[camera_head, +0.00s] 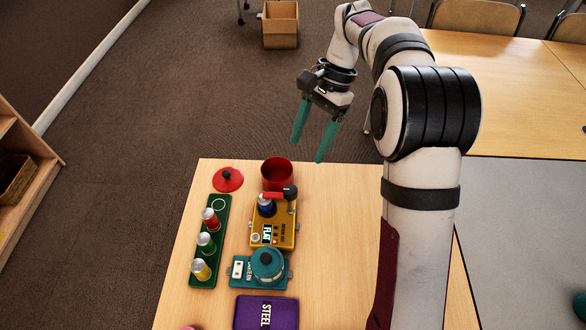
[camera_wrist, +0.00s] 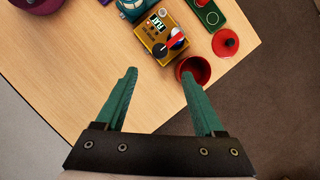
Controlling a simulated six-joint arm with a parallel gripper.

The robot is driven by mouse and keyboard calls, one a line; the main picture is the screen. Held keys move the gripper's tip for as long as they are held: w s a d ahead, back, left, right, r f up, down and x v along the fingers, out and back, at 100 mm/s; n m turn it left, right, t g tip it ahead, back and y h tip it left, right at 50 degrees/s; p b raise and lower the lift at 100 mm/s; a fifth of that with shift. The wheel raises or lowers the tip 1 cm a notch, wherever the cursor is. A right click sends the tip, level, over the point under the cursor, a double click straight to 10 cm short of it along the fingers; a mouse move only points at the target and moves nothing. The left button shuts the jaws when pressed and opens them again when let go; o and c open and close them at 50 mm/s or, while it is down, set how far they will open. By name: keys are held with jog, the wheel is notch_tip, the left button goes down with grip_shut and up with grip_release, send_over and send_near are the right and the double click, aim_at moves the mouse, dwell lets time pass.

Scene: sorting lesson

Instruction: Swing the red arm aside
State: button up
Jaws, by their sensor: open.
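The red arm (camera_head: 274,195) is a short red bar with a dark knob (camera_head: 290,192) at its right end. It lies across the top of a yellow box (camera_head: 287,232) marked FLAT, over a dark blue round part (camera_head: 266,208). In the wrist view the red arm (camera_wrist: 174,40) shows on the yellow box (camera_wrist: 153,32) near the top. My gripper (camera_head: 312,150) is open and empty, above and beyond the table's far edge, apart from the box. Its two teal fingers (camera_wrist: 160,103) are spread wide in the wrist view.
A red pot (camera_head: 277,174) stands just behind the yellow box, its red lid (camera_head: 228,180) to the left. A green strip (camera_head: 222,208) holds coloured cylinders. A teal device (camera_head: 267,266) and a purple STEEL block (camera_head: 265,313) stand in front. Bare table lies right of the box.

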aim_at(291, 189)
jog(key=x, duration=1.2)
jog(key=shift+c, duration=0.2)
jog(key=shift+d, duration=0.1)
grip_shut()
